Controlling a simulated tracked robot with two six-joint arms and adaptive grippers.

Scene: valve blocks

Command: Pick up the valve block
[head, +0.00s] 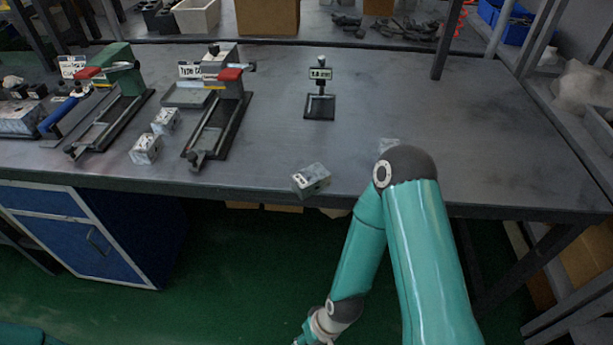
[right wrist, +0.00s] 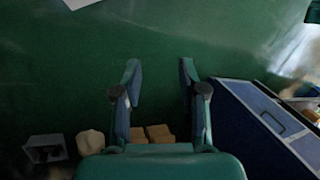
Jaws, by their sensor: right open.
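Several grey metal valve blocks lie on the workbench (head: 440,110) in the head view. One valve block (head: 311,180) sits at the bench's front edge near the middle. Two more, a front one (head: 146,149) and one behind it (head: 166,121), stand at the left between two fixtures. Part of another pale block (head: 389,145) shows behind my right arm's joint, mostly hidden. My right gripper (right wrist: 158,75) is open and empty in the right wrist view, over the green floor and away from the blocks. It is out of the head view. My left gripper is not seen.
A fixture with a red part (head: 230,75) and a green one (head: 120,70) stand at the left. A small gauge on a stand (head: 320,90) is mid-bench. A blue cabinet (head: 85,235) is below. The bench's right side is clear.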

